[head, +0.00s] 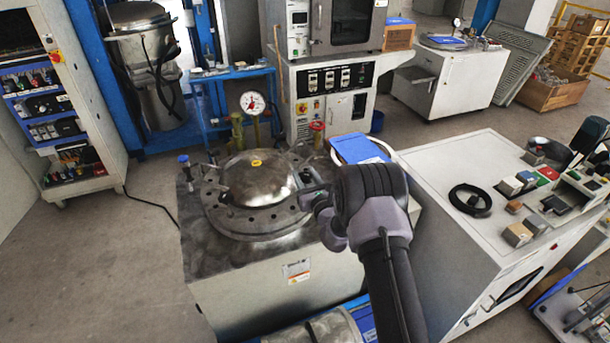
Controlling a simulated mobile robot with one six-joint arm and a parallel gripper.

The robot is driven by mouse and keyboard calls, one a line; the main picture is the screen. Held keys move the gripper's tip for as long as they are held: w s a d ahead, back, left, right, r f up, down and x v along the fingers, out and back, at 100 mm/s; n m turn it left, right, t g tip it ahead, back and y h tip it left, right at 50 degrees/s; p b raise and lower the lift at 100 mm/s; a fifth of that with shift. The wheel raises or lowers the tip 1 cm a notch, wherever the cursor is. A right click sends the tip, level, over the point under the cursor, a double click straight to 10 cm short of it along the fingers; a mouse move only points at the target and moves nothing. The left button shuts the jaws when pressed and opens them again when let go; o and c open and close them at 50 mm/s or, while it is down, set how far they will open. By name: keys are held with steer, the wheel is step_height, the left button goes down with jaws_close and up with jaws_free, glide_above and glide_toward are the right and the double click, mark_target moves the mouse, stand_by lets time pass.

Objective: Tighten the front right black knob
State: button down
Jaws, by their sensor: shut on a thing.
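A round domed metal lid (255,180) with a yellow mark on top sits in a bolted ring on a grey metal cabinet (240,285). My gripper (310,194) is at the right side of this ring, reaching in from the lower right. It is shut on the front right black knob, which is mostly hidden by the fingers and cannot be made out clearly. Another small dark fitting (222,192) shows at the front left of the lid. My wrist and forearm cover the cabinet's right side.
A pressure gauge (252,103) stands behind the lid. A blue-topped item (358,148) lies behind my wrist. A white console (470,240) with a black cable coil (470,200) stands to the right. Open floor (130,270) lies at the left.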

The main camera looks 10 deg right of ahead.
steer(key=c, duration=0.9)
jaws_free()
steer(key=shift+o, duration=0.2)
steer(key=s+d+p, duration=0.3)
steer(key=s, duration=1.4)
steer(key=shift+s, duration=0.1)
